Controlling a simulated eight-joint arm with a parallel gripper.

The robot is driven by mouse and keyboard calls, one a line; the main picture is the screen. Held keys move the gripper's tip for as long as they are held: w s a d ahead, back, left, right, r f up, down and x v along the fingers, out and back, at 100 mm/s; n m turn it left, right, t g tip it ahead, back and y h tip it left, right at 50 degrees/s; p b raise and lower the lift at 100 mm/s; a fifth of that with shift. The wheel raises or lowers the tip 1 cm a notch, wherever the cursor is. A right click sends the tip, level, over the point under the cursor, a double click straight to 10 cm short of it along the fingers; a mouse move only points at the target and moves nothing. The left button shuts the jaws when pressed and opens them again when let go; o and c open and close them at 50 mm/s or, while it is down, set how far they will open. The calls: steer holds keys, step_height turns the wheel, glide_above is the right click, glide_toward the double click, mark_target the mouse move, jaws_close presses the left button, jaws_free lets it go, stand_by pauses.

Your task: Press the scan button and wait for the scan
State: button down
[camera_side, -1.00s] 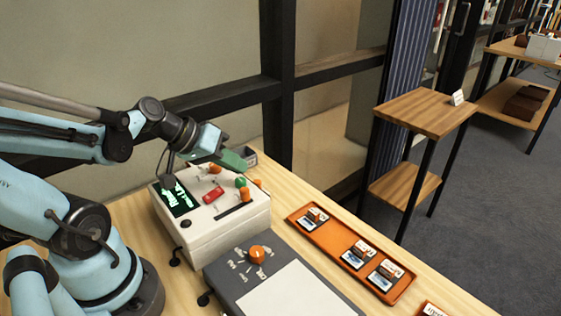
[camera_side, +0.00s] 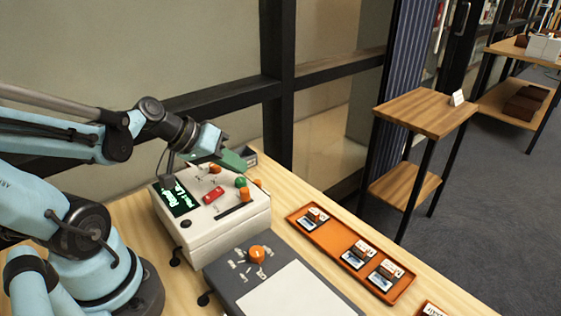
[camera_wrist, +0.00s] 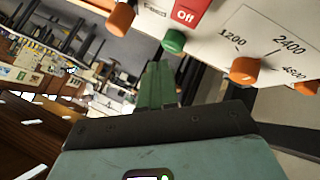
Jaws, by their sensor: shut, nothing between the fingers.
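The white control box (camera_side: 210,222) stands on the wooden bench. Its sloped top carries a dark display (camera_side: 178,198) with green text, too small to read surely, a red "Off" switch (camera_side: 212,195), orange knobs and a green button (camera_side: 240,181). In the wrist view the green button (camera_wrist: 174,41) sits just beyond the tip of my fingers, below the red switch (camera_wrist: 190,14). My gripper (camera_side: 240,162) has green fingers, shut and empty, above the far side of the box; it also shows in the wrist view (camera_wrist: 157,75). Contact with the button cannot be told.
A grey scanner unit (camera_side: 222,270) with an orange dial and a white surface is in front of the box. An orange tray (camera_side: 325,236) with several small mounted items lies to the right. A small grey bin (camera_side: 250,155) is behind the gripper.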

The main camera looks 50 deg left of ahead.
mark_target(236, 181)
steer(key=shift+f, duration=0.4)
steer(key=shift+f, duration=0.45)
stand_by(1.0)
steer(key=shift+r, duration=0.85)
steer(key=shift+r, duration=2.55)
steer(key=shift+d, duration=0.1)
stand_by(1.0)
